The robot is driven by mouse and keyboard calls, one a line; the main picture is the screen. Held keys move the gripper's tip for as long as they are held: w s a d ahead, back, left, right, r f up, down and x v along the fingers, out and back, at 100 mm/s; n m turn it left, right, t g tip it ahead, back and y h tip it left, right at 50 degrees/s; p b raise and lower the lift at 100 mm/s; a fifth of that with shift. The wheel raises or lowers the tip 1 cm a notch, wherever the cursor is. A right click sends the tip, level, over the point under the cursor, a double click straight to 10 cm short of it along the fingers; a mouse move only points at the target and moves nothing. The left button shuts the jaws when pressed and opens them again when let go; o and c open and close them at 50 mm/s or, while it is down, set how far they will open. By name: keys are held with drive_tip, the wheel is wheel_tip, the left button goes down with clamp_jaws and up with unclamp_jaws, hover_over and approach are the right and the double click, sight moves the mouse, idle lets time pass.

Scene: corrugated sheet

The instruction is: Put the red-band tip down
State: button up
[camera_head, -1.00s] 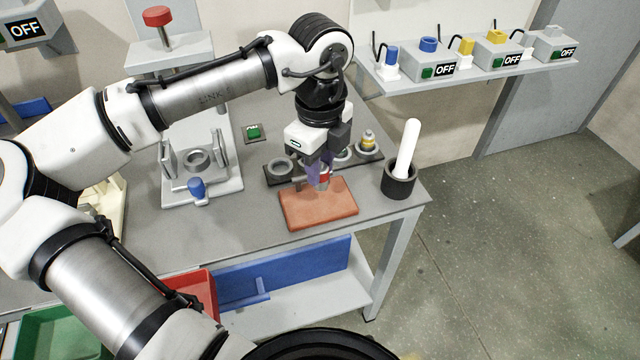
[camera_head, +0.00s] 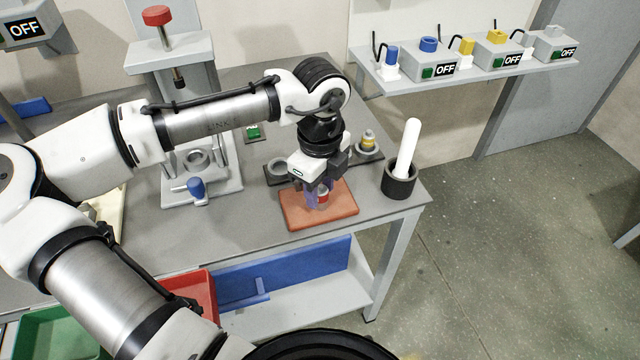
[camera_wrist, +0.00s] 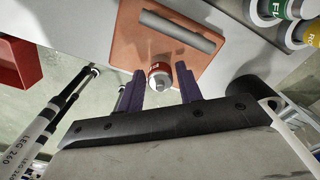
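The red-band tip (camera_head: 322,197) is a small grey piece with a red band. It is at the orange mat (camera_head: 345,208), between my gripper's two purple fingers. In the wrist view the tip (camera_wrist: 159,76) shows between the fingers, over the orange mat (camera_wrist: 127,45). My gripper (camera_head: 317,199) points down over the mat. In the wrist view the fingers of my gripper (camera_wrist: 162,88) stand apart on either side of the tip, with narrow gaps visible. The tip's underside contact with the mat is hard to make out.
A black cup (camera_head: 398,186) with a white rod stands right of the mat. A dark rack (camera_head: 272,182) with ring holders, one holding a yellow-banded piece (camera_head: 368,139), lies behind. A grey press (camera_head: 218,182) with a blue piece stands left. A grey bar (camera_wrist: 178,31) lies across the mat.

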drive_tip(key=shift+o, duration=0.9)
drive_tip(key=shift+r, duration=0.2)
wheel_tip(320, 180, up, 12)
